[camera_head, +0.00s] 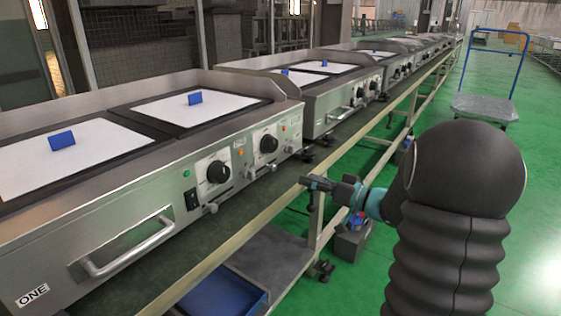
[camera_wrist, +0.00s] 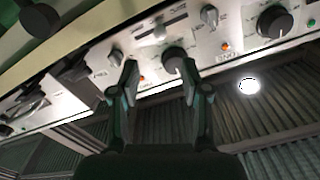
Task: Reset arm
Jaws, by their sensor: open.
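My gripper (camera_wrist: 160,82) is open and empty in the wrist view, its two fingers apart with a black control knob (camera_wrist: 175,60) of a heating unit showing in the gap beyond. In the head view my gripper (camera_head: 305,183) is small and sits to the right of the near heating unit (camera_head: 130,214), over the bench edge. My arm rises on the right side of the picture. The near unit has two white plates with blue blocks (camera_head: 62,140) (camera_head: 195,98) on them. Its front carries two black knobs (camera_head: 218,172) (camera_head: 269,143), and a bar handle (camera_head: 125,246).
A row of further heating units (camera_head: 330,85) stands along the long bench (camera_head: 235,240). A blue tray (camera_head: 225,292) lies on the lower shelf. A cart with a blue frame (camera_head: 485,108) stands at the back right. The green floor (camera_head: 540,190) is open on the right.

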